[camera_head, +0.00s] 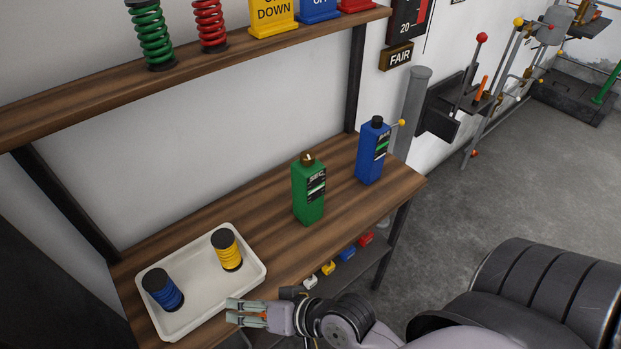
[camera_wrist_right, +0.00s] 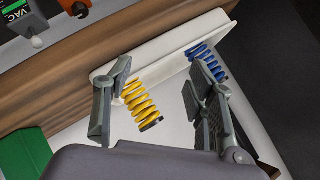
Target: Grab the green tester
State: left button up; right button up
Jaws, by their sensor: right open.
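The green tester (camera_head: 309,192), a tall green box with a dark label and a brass-coloured cap, stands upright on the wooden bench in the head view. A green shape (camera_wrist_right: 22,155) at the left edge of the right wrist view may be part of it, but it is cut off. My right gripper (camera_head: 240,311) is open near the bench's front edge, beside the tray, to the left of the green tester and apart from it. In the wrist view its spread fingers (camera_wrist_right: 160,100) have nothing gripped between them. My left gripper is not in view.
A blue tester (camera_head: 373,152) stands right of the green one. A white tray (camera_head: 205,312) holds a yellow spring (camera_head: 227,251) and a blue spring (camera_head: 162,290). An upper shelf (camera_head: 200,70) holds green and red springs and signs. Bare bench lies between tray and green tester.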

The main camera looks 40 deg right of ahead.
jog(key=w+d+r+m+t+h, duration=0.1)
jog(key=w+r+m+t, duration=0.2)
jog(key=r+m+t, duration=0.35)
jog(key=w+d+r+m+t+h, duration=0.1)
jog(key=w+r+m+t, duration=0.15)
jog(key=r+m, duration=0.75)
jog(key=m+g+h+p, duration=0.1)
jog(key=m+g+h, duration=0.2)
jog(key=m+h, duration=1.5)
send_near(308, 162)
jog(key=w+d+m+y+p, duration=0.1)
jog(key=w+d+r+m+y+p, duration=0.1)
jog(key=w+d+m+p, duration=0.1)
jog(key=w+d+r+m+y+p, duration=0.1)
jog(key=y, duration=0.1)
jog(key=shift+w+d+r+p, duration=0.15)
jog(key=shift+w+d+p, duration=0.05)
jog(key=shift+p, duration=0.15)
jog(key=p+x, duration=0.2)
jog(key=x, duration=0.3)
jog(key=shift+s, duration=0.1)
jog(key=shift+w+d, duration=0.2)
jog(key=shift+w, duration=0.05)
jog(key=shift+s, duration=0.1)
jog(key=shift+c, duration=0.3)
